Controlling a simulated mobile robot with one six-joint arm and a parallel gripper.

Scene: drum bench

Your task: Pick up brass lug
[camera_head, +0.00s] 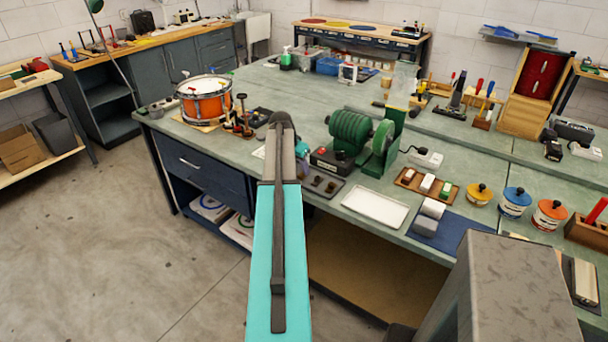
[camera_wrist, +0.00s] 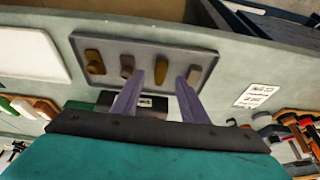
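A grey tray (camera_wrist: 110,44) holds a row of several small lugs in the wrist view. My gripper (camera_wrist: 160,78) is open and points at the tray; nothing shows held. I cannot tell how far the fingertips are above it. In the head view the tray (camera_head: 327,197) shows beside my arm, which hides part of it and my fingers.
A white tray (camera_head: 375,208) lies beside the lug tray. A green grinder-like machine (camera_head: 352,132) stands just behind it. The bench's front edge is close. A wooden tray of blocks (camera_head: 405,180) and a blue mat (camera_head: 440,240) lie to the right.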

